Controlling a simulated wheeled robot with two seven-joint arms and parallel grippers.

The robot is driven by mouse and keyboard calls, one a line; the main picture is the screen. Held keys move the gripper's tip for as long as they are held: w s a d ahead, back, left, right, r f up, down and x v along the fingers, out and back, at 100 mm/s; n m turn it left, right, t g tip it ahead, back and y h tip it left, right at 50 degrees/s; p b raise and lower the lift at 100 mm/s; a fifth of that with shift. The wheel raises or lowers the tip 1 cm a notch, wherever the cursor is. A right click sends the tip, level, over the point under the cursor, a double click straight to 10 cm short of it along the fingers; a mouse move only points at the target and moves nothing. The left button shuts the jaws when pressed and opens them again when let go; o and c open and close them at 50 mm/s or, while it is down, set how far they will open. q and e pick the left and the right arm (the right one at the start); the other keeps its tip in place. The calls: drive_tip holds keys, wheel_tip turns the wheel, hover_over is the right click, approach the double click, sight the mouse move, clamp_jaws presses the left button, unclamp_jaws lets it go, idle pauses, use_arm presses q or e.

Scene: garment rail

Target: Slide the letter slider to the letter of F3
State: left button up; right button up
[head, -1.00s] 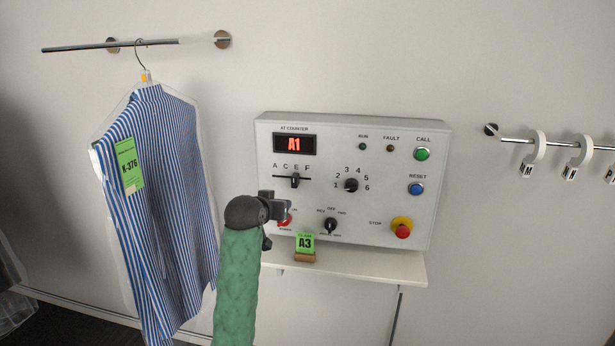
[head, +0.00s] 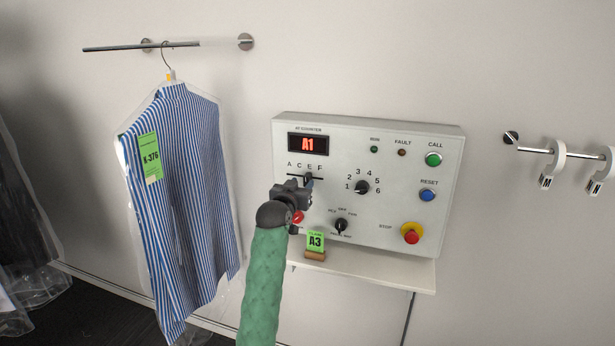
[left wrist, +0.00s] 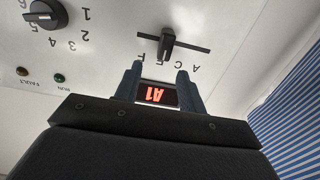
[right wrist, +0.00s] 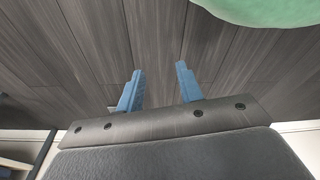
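The letter slider is a black knob (head: 308,178) on a slot under the letters A C E F on the control panel (head: 375,205). It stands near the E. It also shows upside down in the left wrist view (left wrist: 167,42). My left gripper (head: 303,185) is just in front of the slider and partly covers it. Its blue fingers (left wrist: 159,68) are open, with the knob beyond and between them in the picture; contact cannot be told. The red display (head: 308,144) reads A1. My right gripper (right wrist: 158,68) is open and empty over the dark floor.
The rotary number knob (head: 362,188) is right of the slider; the red power button (head: 298,217) is close below my left gripper. A bagged striped shirt (head: 185,190) hangs at left.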

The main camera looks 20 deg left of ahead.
sight(306, 177)
use_arm(q)
drive_tip(key=w+p, duration=0.2)
drive_tip(key=w, duration=0.3)
drive_tip(key=shift+a, duration=0.15)
drive_tip(key=shift+w+f, duration=0.1)
drive_tip(key=shift+w, duration=0.5)
use_arm(e)
drive_tip(key=shift+s+d+f, duration=0.3)
drive_tip(key=shift+s+f, duration=0.25)
drive_tip(key=shift+s, duration=0.1)
drive_tip(key=shift+s+d+f, duration=0.35)
drive_tip(key=shift+s+f, duration=0.2)
drive_tip(key=shift+s, duration=0.15)
drive_tip(key=shift+s+d+f, duration=0.3)
drive_tip(key=shift+s+f, duration=0.25)
drive_tip(key=shift+s, duration=0.1)
use_arm(q)
drive_tip(key=shift+c, duration=0.4)
clamp_jaws()
use_arm(e)
drive_tip(key=shift+w+d, duration=0.1)
drive_tip(key=shift+w, duration=0.05)
